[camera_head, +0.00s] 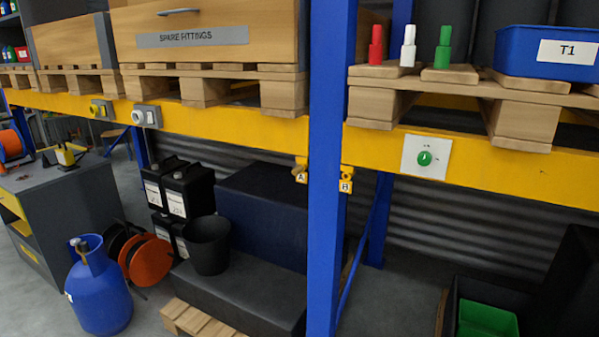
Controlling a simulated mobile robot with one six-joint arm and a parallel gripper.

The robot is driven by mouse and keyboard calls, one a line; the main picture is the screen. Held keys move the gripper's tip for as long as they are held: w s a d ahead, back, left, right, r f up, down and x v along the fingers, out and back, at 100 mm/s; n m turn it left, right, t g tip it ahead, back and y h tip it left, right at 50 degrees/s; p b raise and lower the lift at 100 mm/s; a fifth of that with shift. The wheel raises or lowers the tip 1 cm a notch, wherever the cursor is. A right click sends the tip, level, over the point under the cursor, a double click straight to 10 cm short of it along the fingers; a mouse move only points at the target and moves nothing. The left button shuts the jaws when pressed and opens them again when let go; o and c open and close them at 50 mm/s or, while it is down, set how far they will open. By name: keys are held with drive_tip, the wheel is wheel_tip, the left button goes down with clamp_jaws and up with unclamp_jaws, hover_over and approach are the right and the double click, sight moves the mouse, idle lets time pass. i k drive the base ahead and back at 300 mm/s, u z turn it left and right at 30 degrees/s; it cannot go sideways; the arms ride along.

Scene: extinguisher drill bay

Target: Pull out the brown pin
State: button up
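I cannot make out a brown pin in this view. Three upright peg-like pieces stand on the pallet at the upper right: a red one (376,45), a white one (408,46) and a green one (443,48). Two small yellow fittings, marked A (300,171) and B (346,181), sit on either side of the blue post; their details are too small to tell. My gripper is not in view.
A blue rack post (331,210) and yellow beam (240,128) cross the view. A blue bin (545,52) stands upper right. A blue gas cylinder (97,287), orange reel (150,262) and black bucket (207,246) stand below.

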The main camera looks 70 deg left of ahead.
sight(300, 168)
drive_tip(key=u, duration=4.6)
drive_tip(key=i, duration=0.15)
drive_tip(key=z, duration=2.8)
drive_tip(key=k, duration=0.15)
drive_tip(key=u, duration=2.45)
drive_tip(key=k, duration=0.35)
drive_tip(key=u, duration=0.2)
